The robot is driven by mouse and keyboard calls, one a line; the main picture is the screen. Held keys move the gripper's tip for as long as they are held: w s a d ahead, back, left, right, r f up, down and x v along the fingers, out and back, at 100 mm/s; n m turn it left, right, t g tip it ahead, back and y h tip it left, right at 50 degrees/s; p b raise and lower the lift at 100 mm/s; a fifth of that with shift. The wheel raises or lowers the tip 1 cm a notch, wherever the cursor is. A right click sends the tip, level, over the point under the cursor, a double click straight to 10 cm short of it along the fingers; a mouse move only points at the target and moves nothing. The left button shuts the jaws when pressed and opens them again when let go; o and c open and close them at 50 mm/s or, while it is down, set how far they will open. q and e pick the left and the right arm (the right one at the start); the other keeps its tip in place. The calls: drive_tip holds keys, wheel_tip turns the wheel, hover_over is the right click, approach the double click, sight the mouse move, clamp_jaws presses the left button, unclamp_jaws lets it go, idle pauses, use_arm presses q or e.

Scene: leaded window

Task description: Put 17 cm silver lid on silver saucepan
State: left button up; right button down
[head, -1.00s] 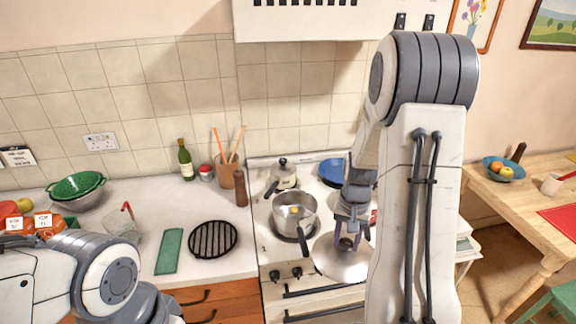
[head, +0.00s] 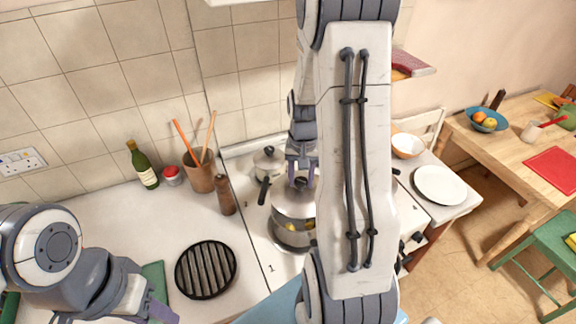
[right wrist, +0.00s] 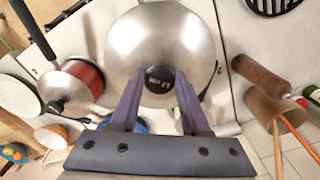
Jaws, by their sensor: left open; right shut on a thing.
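The silver lid (head: 293,200) is held over the silver saucepan (head: 290,238) on the stove. Yellow contents show below the lid's near edge, so the lid does not cover the opening fully in this view. My right gripper (head: 300,183) is shut on the lid's black knob. In the right wrist view, the gripper (right wrist: 158,82) grips this knob and the shiny lid (right wrist: 160,35) hides the saucepan beneath. My left gripper (head: 163,312) is open and empty at the bottom left, low over the counter. My right arm hides part of the stove.
A small lidded pot (head: 268,161) stands behind the saucepan. A red pan (right wrist: 82,75) shows in the right wrist view. A pepper mill (head: 225,196), utensil pot (head: 200,172) and round black grate (head: 206,269) are on the counter to the left. A white plate (head: 440,185) lies right.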

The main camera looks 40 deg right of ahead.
sight(300, 190)
drive_tip(key=shift+w+f, duration=0.1)
drive_tip(key=shift+w, duration=0.05)
wheel_tip(300, 190, down, 4)
drive_tip(key=b, duration=0.4)
drive_tip(key=shift+f, duration=0.25)
drive_tip(key=shift+f+b, duration=0.35)
drive_tip(key=shift+f, duration=0.1)
idle(0.6)
drive_tip(key=shift+f, duration=0.55)
idle(1.1)
unclamp_jaws()
idle(0.4)
